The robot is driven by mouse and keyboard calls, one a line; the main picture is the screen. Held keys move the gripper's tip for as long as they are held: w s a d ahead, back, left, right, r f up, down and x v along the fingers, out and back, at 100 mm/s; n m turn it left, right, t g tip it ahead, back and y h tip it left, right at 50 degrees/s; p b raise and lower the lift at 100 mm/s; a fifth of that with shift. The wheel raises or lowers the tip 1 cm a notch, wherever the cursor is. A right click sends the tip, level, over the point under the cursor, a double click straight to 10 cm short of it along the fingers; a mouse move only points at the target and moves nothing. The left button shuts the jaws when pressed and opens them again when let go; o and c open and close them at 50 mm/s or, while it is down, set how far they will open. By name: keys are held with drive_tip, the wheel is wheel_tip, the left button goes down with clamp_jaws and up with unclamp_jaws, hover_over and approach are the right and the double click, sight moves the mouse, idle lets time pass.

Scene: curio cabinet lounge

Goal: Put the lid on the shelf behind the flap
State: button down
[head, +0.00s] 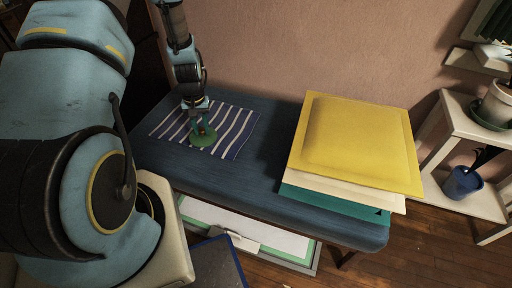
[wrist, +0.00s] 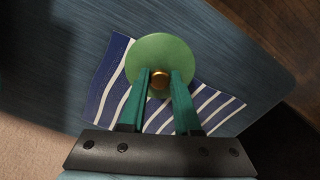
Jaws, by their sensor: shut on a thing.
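The lid is a round green disc with a small brass knob in its middle. In the head view the lid (head: 204,139) is at the striped cloth on the blue table. In the wrist view the lid (wrist: 160,54) is seen from above, over the far edge of the cloth. My gripper (head: 202,128) points down at the lid. Its two green fingers (wrist: 159,80) are shut on the knob, one on each side. I cannot tell whether the lid touches the cloth. No flap or shelf behind one can be made out clearly.
The blue-and-white striped cloth (head: 238,132) lies on the left of the blue table (head: 262,180). A yellow cushion-like stack (head: 355,140) covers the right side. A white plant stand (head: 470,130) with pots is at far right. A clipboard-like board (head: 245,238) is below the front edge.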

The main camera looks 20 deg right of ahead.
drive_tip(key=d+f+m+b, duration=0.2)
drive_tip(key=d+b, duration=0.4)
drive_tip(key=d, duration=0.5)
drive_tip(key=m+b, duration=0.2)
drive_tip(key=b, duration=0.5)
hover_over(265, 151)
wheel_tip(265, 151, down, 8)
drive_tip(key=shift+w+f, duration=0.1)
drive_tip(key=shift+f, duration=0.15)
drive_tip(key=shift+f, duration=0.1)
drive_tip(key=c, duration=0.6)
unclamp_jaws()
wheel_tip(265, 151, up, 12)
drive_tip(key=shift+r+p, duration=0.1)
drive_tip(key=shift+p, duration=0.4)
